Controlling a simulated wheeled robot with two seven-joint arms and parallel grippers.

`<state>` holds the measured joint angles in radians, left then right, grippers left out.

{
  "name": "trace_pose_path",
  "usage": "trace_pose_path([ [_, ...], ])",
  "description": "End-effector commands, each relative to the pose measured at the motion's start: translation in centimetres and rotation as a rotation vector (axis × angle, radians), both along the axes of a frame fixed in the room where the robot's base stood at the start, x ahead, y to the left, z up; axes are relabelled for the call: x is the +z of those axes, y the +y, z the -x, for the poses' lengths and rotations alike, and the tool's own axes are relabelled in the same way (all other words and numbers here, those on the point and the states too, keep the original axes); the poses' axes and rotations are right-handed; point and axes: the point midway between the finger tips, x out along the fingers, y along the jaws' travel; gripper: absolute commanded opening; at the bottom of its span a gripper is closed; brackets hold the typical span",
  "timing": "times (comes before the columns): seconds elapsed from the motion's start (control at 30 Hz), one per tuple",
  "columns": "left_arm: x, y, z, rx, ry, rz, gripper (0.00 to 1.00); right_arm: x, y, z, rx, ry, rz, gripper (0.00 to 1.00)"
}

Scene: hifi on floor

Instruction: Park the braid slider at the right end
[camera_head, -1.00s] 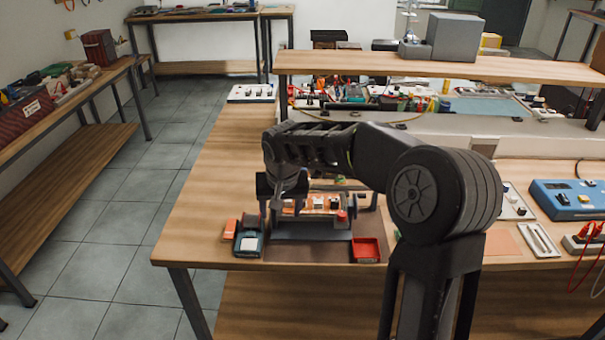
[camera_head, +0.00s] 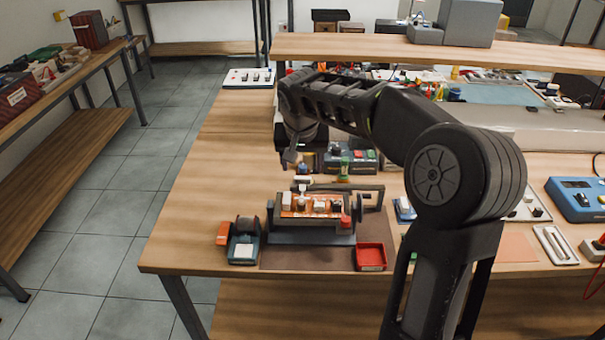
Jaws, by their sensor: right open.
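A small bench fixture (camera_head: 310,238) with a grey base stands on a brown mat. It carries an orange board (camera_head: 294,213) with several small white, dark and orange parts in a row. A red knob-like part (camera_head: 346,221) sits at its right end. A dark bar (camera_head: 350,187) runs behind the board. I cannot tell which small part is the braid slider. My right gripper (camera_head: 291,160) hangs above and behind the fixture's left part, pointing down, apart from it. It is open and appears empty; its fingers are small and partly merge with dark things behind. My left gripper is out of view.
A red tray (camera_head: 371,256) stands at the mat's front right, and a teal-and-white box (camera_head: 243,245) at its left. A box with colored buttons (camera_head: 350,160) is behind the fixture. A raised shelf (camera_head: 420,50) crosses the back. The bench's left part is clear.

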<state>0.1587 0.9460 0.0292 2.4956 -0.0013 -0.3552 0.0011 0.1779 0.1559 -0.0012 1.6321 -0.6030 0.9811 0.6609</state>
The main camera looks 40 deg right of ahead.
Motion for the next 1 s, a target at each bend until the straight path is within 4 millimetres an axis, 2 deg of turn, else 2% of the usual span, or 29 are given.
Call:
trace_pose_path([
  [0.23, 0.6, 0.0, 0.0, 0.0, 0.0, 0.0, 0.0, -3.7, -0.9, -1.1, 0.0, 0.005, -0.001, 0.62],
  [0.37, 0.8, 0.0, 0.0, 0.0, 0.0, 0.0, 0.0, -5.1, -1.3, -1.6, 0.0, 0.004, 0.0, 0.62],
  [0.5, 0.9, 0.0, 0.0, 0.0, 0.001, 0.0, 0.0, -5.8, -1.5, -1.8, 0.0, 0.001, 0.0, 0.62],
  [0.73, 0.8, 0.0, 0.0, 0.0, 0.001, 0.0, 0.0, -5.9, -1.5, -1.9, 0.0, 0.001, -0.001, 0.62],
  [1.0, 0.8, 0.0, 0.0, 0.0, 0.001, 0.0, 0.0, -5.8, -1.5, -1.9, 0.0, 0.001, -0.001, 0.41],
])
